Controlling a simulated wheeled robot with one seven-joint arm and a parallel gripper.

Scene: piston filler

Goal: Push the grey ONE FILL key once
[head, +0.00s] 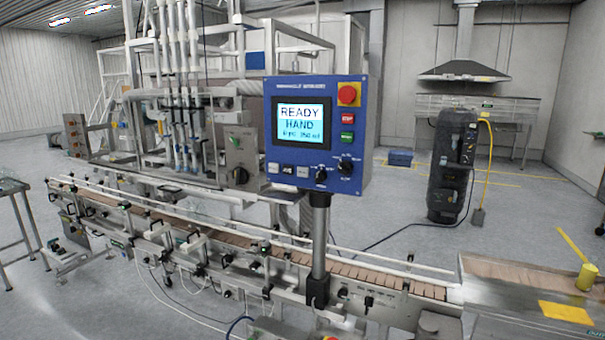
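A blue control panel (350,190) stands upright on a grey post above the conveyor. Its lit screen (302,123) reads READY, HAND and a smaller line. Below the screen is a row of small keys: a light one at left (273,168), a darker one in the middle (288,170) and a light grey one at right (302,172). Their lettering is too small to read, so I cannot tell which is ONE FILL. My gripper is not in view, and nothing covers the panel's front.
The panel also has a red emergency button (348,94), a red key (347,118), a green key (347,136) and two black knobs (345,165). The conveyor (365,273) runs below, with filling tubes (180,90) behind. A dark cabinet (452,165) stands at right; floor around it is open.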

